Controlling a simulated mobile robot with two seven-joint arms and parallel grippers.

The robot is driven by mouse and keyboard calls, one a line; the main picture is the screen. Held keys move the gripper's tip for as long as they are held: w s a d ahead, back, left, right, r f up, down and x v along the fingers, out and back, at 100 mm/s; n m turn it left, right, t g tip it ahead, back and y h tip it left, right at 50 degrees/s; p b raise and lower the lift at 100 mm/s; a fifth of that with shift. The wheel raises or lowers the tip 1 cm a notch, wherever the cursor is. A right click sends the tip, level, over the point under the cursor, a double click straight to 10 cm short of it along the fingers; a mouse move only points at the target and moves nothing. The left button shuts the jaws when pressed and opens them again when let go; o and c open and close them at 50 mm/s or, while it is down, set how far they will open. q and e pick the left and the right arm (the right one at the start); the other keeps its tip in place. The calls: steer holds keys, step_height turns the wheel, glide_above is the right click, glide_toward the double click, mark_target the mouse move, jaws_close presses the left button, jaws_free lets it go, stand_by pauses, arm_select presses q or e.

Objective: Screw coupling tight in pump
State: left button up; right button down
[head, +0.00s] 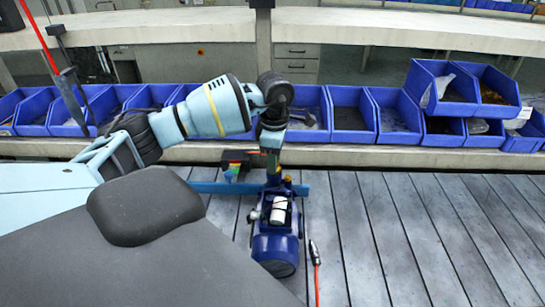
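The pump (276,245) is a dark blue body with a silver-white cylinder on top, standing on the slatted grey table. My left arm reaches in from the left, and its gripper (273,176) points down at the far top end of the pump. The fingertips are small and partly hidden against the pump, so I cannot tell whether they are open or shut. I cannot make out the coupling apart from the pump and gripper. My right gripper is not in view.
A thin tool with a red line (317,270) lies just right of the pump. A blue bar (215,187) lies behind the pump. A row of blue bins (350,115) lines the back, stacked at the right. The table's right side is clear.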

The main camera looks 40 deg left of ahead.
arm_select(q)
steer(key=shift+r+n, duration=0.25)
steer(key=shift+n, duration=0.45)
steer(key=shift+f, duration=0.15)
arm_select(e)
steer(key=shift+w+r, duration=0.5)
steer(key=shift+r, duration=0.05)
arm_select(q)
steer(key=shift+r+n+p, duration=0.2)
steer(key=shift+n+p, duration=0.3)
steer(key=shift+n, duration=1.2)
steer(key=shift+f, duration=0.2)
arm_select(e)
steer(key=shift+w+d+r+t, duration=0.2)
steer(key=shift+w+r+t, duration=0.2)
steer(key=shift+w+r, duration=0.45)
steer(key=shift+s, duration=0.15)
arm_select(q)
steer(key=shift+n, duration=1.9)
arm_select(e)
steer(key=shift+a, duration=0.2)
